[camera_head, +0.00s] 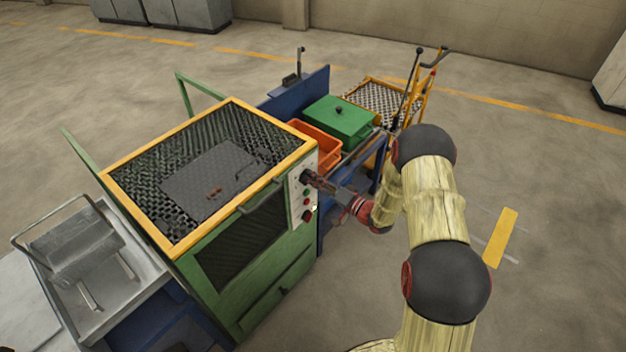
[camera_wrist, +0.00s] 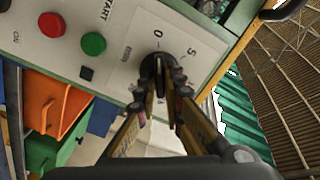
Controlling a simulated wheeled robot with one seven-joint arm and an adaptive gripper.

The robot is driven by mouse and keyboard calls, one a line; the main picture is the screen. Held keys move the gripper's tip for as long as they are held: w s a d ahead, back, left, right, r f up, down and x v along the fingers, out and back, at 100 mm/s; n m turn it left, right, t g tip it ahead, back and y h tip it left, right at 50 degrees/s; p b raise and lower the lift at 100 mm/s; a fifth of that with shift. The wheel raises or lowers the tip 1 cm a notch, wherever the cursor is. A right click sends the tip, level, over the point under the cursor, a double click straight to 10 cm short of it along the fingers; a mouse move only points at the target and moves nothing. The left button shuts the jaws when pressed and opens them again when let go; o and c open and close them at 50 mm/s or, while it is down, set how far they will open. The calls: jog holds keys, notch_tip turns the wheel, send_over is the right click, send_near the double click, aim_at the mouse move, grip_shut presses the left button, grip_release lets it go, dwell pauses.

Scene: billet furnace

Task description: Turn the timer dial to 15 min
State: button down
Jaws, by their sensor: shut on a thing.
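The timer dial (camera_wrist: 155,66) is a black round knob on the white control panel in the wrist view. The marks "0" and "5" show beside it; I cannot see a 15 mark. My gripper (camera_wrist: 163,88) is shut on the dial, one finger on each side of its grip bar. In the head view my gripper (camera_head: 314,181) reaches the panel (camera_head: 297,202) at the furnace's right front corner, and it partly hides the dial there. The furnace (camera_head: 245,245) is green with a yellow top rim.
A green button (camera_wrist: 94,44) marked START and a red button (camera_wrist: 52,25) sit on the panel beside the dial. An orange bin (camera_head: 318,150) and a green lidded box (camera_head: 340,118) stand behind. A yellow cart (camera_head: 425,90) is farther back. Floor to the right is open.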

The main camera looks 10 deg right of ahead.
jog(key=shift+f+m, duration=0.1)
jog(key=shift+m, duration=0.2)
jog(key=shift+s+a+f+m+p, duration=0.15)
jog(key=shift+m+p, duration=1.25)
jog(key=shift+m, duration=4.45)
jog(key=shift+s+a+f+m+p, duration=0.1)
jog(key=shift+m+p, duration=1.25)
jog(key=shift+m, duration=4.55)
jog(key=shift+s+a+f+m+p, duration=0.15)
jog(key=shift+m+p, duration=1.25)
jog(key=shift+m, duration=4.45)
jog(key=c, duration=1.9)
grip_release()
jog(key=shift+w+r, duration=0.1)
jog(key=shift+r, duration=0.05)
